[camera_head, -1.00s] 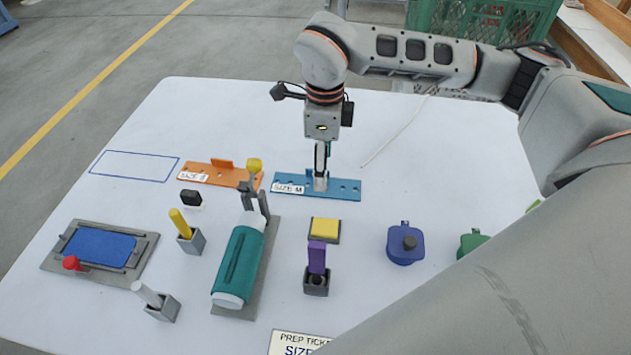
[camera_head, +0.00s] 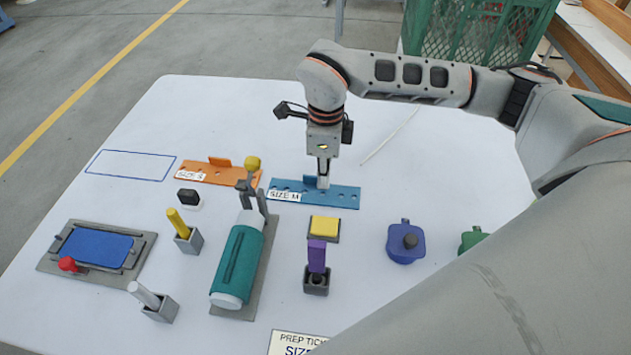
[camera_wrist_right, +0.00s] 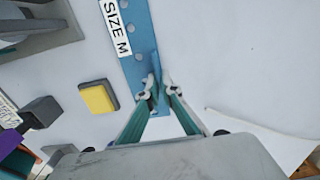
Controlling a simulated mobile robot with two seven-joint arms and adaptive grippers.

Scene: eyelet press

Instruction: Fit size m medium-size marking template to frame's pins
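The size M template (camera_head: 345,197) is a blue strip with holes, a white "SIZE M" label and an upright tab. It lies flat on the white table, and it also shows in the right wrist view (camera_wrist_right: 135,70). My right gripper (camera_head: 323,186) points down at the tab. In the wrist view its fingertips (camera_wrist_right: 160,84) are close together, one on each side of the tab; whether they press on it is unclear. A grey frame (camera_head: 48,264) with a blue panel, small posts and a red knob sits at the left. My left gripper is out of view.
An orange size S template (camera_head: 225,177) lies left of the blue one. A teal press (camera_head: 238,262), yellow block (camera_head: 324,226), purple-handled tool (camera_head: 316,257) and blue pot (camera_head: 405,245) stand in front. A blue outlined rectangle (camera_head: 130,166) at the back left is empty.

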